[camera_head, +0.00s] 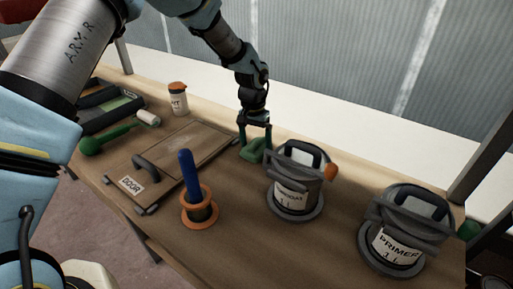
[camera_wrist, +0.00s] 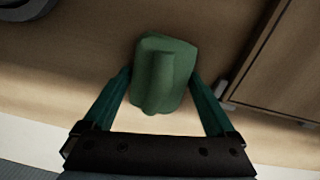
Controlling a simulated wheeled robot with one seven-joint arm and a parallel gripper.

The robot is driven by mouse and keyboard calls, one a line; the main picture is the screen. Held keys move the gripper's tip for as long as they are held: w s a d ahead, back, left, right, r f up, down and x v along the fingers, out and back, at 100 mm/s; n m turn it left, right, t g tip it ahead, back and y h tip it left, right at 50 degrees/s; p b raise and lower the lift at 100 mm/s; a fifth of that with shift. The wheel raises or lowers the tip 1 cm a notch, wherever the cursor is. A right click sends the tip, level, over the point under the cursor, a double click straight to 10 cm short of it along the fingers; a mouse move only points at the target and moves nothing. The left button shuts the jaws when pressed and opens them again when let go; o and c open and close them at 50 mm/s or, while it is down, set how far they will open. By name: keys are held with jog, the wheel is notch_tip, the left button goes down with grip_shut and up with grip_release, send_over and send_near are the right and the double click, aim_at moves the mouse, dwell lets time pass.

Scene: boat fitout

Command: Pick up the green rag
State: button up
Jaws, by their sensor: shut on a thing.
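The green rag (camera_head: 254,151) is a small folded bundle at the back of the wooden table, between the door panel and the varnish-type can. My gripper (camera_head: 256,134) reaches down to it from above. In the wrist view the rag (camera_wrist: 164,74) sits between the two green fingers of my gripper (camera_wrist: 160,92), which are shut on its sides. Whether the rag still touches the table is hard to tell.
A flat panel labelled DOOR (camera_head: 185,150) lies left of the rag. A lidded can (camera_head: 297,190) stands close on its right, and a PRIMER can (camera_head: 395,245) farther right. A blue-handled tool in an orange ring (camera_head: 199,208) stands in front. A green roller-like tool (camera_head: 95,143), tray (camera_head: 105,107) and white bottle (camera_head: 179,101) are left.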

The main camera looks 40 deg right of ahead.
aim_at(255, 141)
notch_tip(255, 141, up, 10)
jog(key=b, duration=0.2)
jog(key=shift+b, duration=0.3)
jog(key=o, duration=1)
jog(key=c, duration=0.7)
